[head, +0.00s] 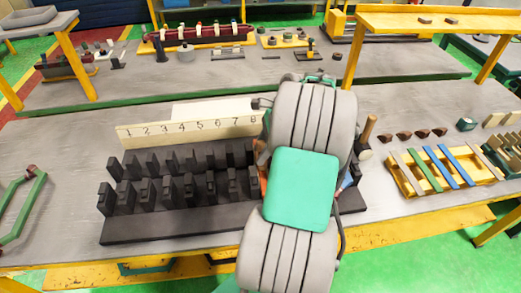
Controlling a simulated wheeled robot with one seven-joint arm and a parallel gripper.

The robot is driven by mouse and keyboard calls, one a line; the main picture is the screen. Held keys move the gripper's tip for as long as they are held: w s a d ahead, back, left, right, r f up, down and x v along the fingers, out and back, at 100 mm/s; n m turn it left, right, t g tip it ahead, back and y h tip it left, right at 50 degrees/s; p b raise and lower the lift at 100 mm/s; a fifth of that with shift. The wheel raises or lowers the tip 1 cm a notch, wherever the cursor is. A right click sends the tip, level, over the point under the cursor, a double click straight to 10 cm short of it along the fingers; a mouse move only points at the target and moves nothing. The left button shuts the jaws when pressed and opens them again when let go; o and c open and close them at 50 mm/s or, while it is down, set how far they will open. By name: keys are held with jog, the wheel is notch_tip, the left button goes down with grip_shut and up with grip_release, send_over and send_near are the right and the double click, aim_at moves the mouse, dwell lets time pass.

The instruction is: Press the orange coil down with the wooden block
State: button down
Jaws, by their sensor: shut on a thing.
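I cannot pick out the wooden block for pressing. Two rows of black teeth stand on the stator, with the visible slots to the left empty.
A pale board numbered 1 to 8 (190,131) stands behind the stator. A wooden handle (369,128) rises right of my arm. A yellow rack (412,180) with coloured strips lies further right. A green frame (22,207) lies at left. Grey bench is clear between them.

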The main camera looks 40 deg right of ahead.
jog(key=shift+f+p, duration=0.6)
jog(key=shift+p, duration=0.3)
dwell(1.1)
notch_tip(320, 180, up, 4)
jog(key=p, duration=0.3)
jog(key=shift+f+p, duration=0.25)
jog(key=shift+p, duration=0.1)
notch_tip(320, 180, up, 2)
jog(key=shift+r+p, duration=0.25)
jog(key=shift+p, duration=0.3)
jog(key=shift+r, duration=2.85)
